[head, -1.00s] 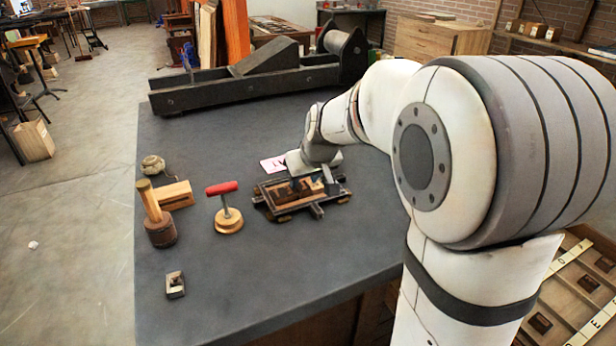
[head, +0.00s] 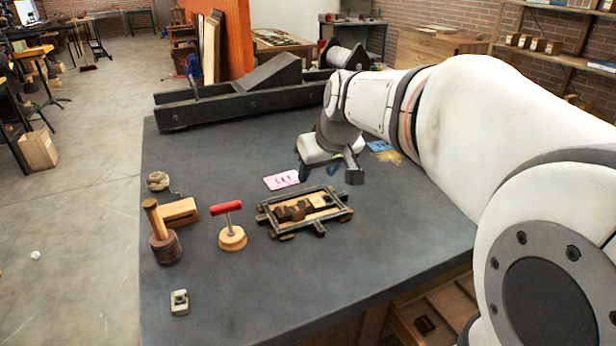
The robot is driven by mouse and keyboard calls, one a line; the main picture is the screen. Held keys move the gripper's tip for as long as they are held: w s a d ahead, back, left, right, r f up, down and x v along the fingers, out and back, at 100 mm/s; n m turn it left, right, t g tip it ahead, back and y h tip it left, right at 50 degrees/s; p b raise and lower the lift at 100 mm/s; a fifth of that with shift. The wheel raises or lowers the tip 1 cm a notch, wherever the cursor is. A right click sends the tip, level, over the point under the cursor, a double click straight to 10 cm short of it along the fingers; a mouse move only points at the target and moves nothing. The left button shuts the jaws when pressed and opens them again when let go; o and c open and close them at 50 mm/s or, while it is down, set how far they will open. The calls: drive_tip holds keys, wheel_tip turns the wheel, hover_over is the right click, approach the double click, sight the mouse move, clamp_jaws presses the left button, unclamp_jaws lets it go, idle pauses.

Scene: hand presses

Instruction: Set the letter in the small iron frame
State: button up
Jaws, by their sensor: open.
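The small iron frame (head: 263,213) lies flat on the dark bench top, near its middle. Inside it are dark brown blocks (head: 291,212) and a lighter wooden piece. I cannot tell at this size which block is the letter, or whether any is seated flat. My gripper (head: 330,171) is above the bench, behind and to the right of the frame. Its fingers are spread, with nothing seen between them. It is apart from the frame.
A pink card (head: 282,180) lies behind the frame. A red-handled tool (head: 231,236), a mallet (head: 164,245), a wooden block (head: 177,212), a ball of string (head: 157,181) and a small metal block (head: 179,302) stand left. A long dark press (head: 215,108) spans the back.

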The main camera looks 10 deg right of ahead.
drive_tip(key=s+f+g, duration=0.1)
drive_tip(key=s+f, duration=0.3)
drive_tip(key=s, duration=0.2)
drive_tip(key=s+f+m+g, duration=0.1)
drive_tip(key=s+f, duration=0.3)
drive_tip(key=s, duration=0.3)
drive_tip(key=s+f+m+g+h, duration=0.1)
drive_tip(key=s+f, duration=0.3)
drive_tip(key=s, duration=0.2)
drive_tip(key=shift+s+a, duration=0.15)
drive_tip(key=shift+a, duration=0.2)
drive_tip(key=shift+r, duration=0.1)
